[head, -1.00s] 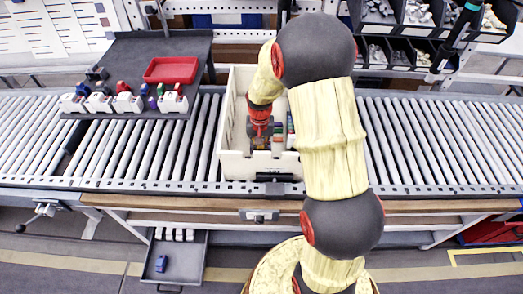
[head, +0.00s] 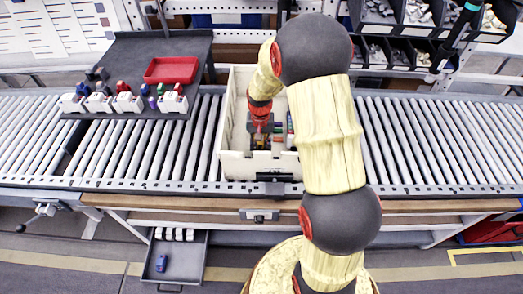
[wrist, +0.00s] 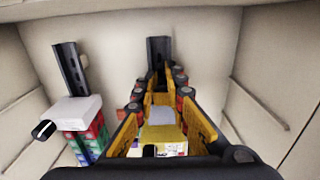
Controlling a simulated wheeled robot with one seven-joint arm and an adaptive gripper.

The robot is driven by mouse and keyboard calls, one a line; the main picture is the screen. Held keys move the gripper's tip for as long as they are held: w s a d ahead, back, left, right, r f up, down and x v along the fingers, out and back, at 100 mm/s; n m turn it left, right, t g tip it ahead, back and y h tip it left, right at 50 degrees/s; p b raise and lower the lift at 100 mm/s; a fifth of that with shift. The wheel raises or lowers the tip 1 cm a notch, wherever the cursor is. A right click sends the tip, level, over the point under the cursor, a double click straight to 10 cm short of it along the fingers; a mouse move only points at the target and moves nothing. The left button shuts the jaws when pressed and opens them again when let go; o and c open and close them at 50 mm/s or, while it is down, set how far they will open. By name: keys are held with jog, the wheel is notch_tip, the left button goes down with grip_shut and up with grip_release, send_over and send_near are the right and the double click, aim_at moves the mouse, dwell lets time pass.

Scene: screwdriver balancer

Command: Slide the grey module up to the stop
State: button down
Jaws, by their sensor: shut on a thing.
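My gripper (wrist: 160,92) points down inside the cream box (head: 238,167); in the head view the gripper (head: 262,142) is small and partly hidden. Its yellow-padded fingers are closed on the grey module (wrist: 159,115), which shows a light grey part, a dull yellow part and a pale label between them. A dark rail (wrist: 158,50) stands out beyond the fingertips, in line with the module. The module's contact with the rail and the stop are hidden by my fingers.
Left of my gripper, a second dark rail (wrist: 70,66) carries a white end block (wrist: 72,111) and red, green and blue modules (wrist: 93,138). Box walls are close around. A dark tray (head: 140,50) with a red bin (head: 171,70) stands left of the box on the rollers.

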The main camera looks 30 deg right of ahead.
jog(key=shift+w+d+p, duration=0.45)
jog(key=shift+w, duration=0.15)
jog(key=shift+w+d+p, duration=0.4)
jog(key=shift+w, duration=0.2)
dwell(4.1)
jog(key=c, duration=1.8)
grip_release()
jog(key=shift+o, duration=0.7)
jog(key=shift+s+a, duration=0.1)
jog(key=shift+r+p, duration=0.9)
jog(key=shift+r, duration=0.1)
